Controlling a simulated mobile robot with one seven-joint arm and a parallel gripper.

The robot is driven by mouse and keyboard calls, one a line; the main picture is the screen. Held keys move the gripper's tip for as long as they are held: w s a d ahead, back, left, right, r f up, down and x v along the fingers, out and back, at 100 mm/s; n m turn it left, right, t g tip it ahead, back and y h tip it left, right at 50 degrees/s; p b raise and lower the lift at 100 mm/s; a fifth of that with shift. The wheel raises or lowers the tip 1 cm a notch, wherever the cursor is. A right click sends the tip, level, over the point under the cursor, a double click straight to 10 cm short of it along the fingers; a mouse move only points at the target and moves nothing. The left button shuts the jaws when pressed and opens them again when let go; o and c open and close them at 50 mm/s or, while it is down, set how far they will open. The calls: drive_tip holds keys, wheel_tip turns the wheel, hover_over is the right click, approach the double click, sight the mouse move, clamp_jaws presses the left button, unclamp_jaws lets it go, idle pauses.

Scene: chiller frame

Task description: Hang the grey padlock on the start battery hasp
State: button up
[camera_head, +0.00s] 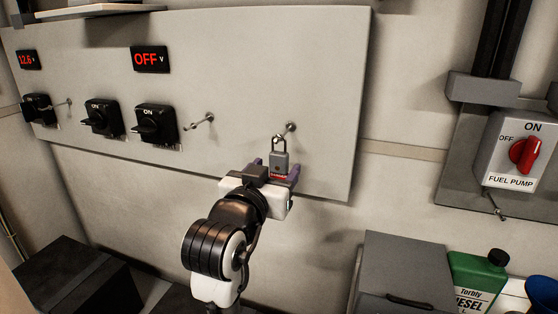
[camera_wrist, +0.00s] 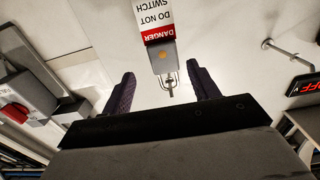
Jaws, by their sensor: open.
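The grey padlock (camera_head: 279,162) hangs upright by its shackle on the rightmost peg (camera_head: 291,128) of the pale wall panel. A red and white danger tag (camera_wrist: 154,22) is attached to it. The padlock body (camera_wrist: 162,60) also shows in the wrist view, which looks upside down. My gripper (camera_head: 277,171) is open at the padlock, with one purple finger on each side. The wrist view shows gaps between both fingers (camera_wrist: 164,80) and the padlock. I cannot tell which fitting is the start battery hasp.
Several black rotary switches (camera_head: 156,124) with ON labels line the panel (camera_head: 235,60). Another peg (camera_head: 203,121) sticks out left of the padlock. At right are a red fuel pump switch (camera_head: 525,154), a grey box (camera_head: 405,265) and a green diesel can (camera_head: 478,280).

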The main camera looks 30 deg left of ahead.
sight(279, 153)
drive_tip(key=w, duration=0.1)
drive_tip(key=w+a+p, duration=0.1)
drive_tip(key=w, duration=0.1)
drive_tip(key=shift+w+a+r+p, duration=0.25)
drive_tip(key=shift+a+r+p, duration=0.05)
drive_tip(key=shift+r+p, duration=0.1)
drive_tip(key=shift+w+a+f, duration=0.1)
drive_tip(key=shift+w+a, duration=0.05)
drive_tip(key=shift+w, duration=0.4)
drive_tip(key=c, duration=1.2)
drive_tip(key=shift+o, duration=0.2)
drive_tip(key=shift+r, duration=0.2)
drive_tip(key=shift+r+b, duration=0.3)
drive_tip(key=shift+r, duration=0.3)
drive_tip(key=b+v, duration=0.5)
drive_tip(key=v, duration=1.3)
